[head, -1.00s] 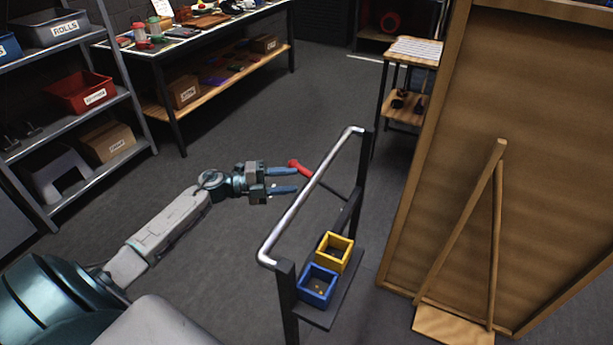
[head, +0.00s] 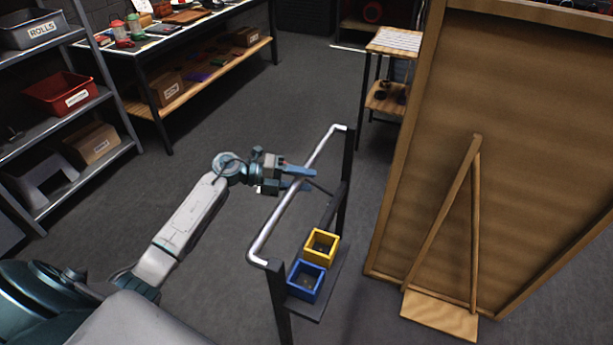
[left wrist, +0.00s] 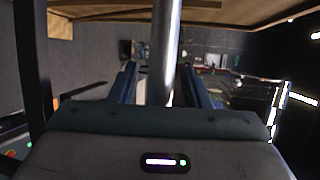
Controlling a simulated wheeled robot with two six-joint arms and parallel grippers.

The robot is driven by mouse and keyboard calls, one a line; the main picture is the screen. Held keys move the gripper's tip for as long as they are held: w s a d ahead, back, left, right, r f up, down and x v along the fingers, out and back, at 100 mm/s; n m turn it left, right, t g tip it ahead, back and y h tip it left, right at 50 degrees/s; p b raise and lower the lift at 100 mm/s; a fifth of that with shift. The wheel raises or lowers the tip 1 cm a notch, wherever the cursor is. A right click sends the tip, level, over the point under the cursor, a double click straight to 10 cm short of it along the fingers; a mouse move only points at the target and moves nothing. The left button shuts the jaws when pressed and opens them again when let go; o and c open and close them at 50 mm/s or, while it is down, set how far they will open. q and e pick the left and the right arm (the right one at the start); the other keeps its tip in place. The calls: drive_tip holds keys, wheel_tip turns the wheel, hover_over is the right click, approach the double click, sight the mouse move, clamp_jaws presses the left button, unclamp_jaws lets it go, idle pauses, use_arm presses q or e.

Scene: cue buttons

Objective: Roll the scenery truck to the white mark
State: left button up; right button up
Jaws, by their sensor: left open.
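The scenery truck's silver push bar (head: 276,217) stands on dark posts in the middle of the head view, with a tall wooden scenery panel (head: 505,130) and its brace to the right. My left gripper (head: 303,178) is open at the bar. In the left wrist view the bar (left wrist: 164,55) runs between the two blue fingers, without visible clamping. The red-ended lever is hidden behind the gripper; only its dark rod shows. I cannot make out a white mark on the floor. My right gripper is out of view.
A yellow bin (head: 321,246) and a blue bin (head: 307,281) sit on the dark shelf below the bar. Metal shelving (head: 75,130) and a workbench (head: 205,72) stand at the left and back. A small wooden stand (head: 390,101) is behind the bar. Grey floor between is clear.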

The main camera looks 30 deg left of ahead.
use_arm(q)
drive_tip(key=shift+w+d+f, duration=0.1)
drive_tip(key=shift+w+d, duration=0.15)
drive_tip(key=shift+d, duration=0.25)
clamp_jaws()
drive_tip(key=shift+a, duration=0.1)
